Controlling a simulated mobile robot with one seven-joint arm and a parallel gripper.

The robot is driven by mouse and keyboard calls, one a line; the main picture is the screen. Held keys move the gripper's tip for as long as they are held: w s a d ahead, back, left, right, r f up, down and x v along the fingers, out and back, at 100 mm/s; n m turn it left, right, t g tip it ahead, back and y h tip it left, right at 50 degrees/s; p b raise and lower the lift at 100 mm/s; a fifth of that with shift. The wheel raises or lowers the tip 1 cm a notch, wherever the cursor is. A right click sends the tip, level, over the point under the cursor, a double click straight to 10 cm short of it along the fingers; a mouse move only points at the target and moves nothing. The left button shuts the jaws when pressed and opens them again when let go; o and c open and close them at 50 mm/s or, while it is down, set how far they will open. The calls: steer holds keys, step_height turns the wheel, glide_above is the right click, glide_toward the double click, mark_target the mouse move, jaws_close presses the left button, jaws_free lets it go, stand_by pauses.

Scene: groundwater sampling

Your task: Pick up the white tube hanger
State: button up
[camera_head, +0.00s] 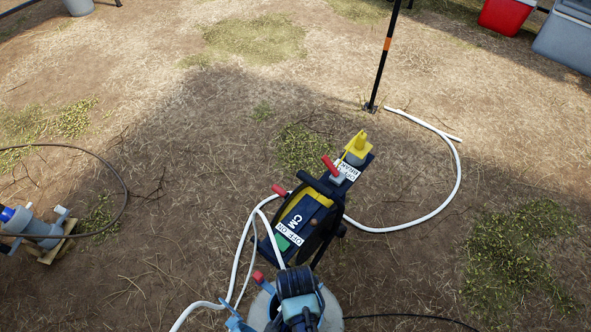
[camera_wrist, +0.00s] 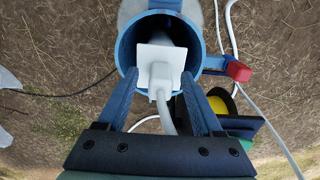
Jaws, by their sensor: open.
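The white tube hanger (camera_wrist: 161,66) shows in the wrist view as a white plate with a white tube bending from it toward me. It sits at the mouth of a blue well pipe (camera_wrist: 125,45). My gripper (camera_wrist: 159,80) is open, with one dark blue finger on each side of the hanger. I cannot tell whether either finger touches it. In the head view, my arm's end covers the well top at the bottom centre, and the hanger is hidden there.
A red-handled part (camera_wrist: 238,71) juts from the pipe's right side. A reel (camera_head: 305,215) with a yellow-topped part stands beyond the well. White hose (camera_head: 405,228) curves over the ground. A black pole (camera_head: 383,65) stands behind. Open dirt lies left of the reel.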

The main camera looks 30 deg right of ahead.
steer(key=shift+c, duration=0.3)
jaws_close()
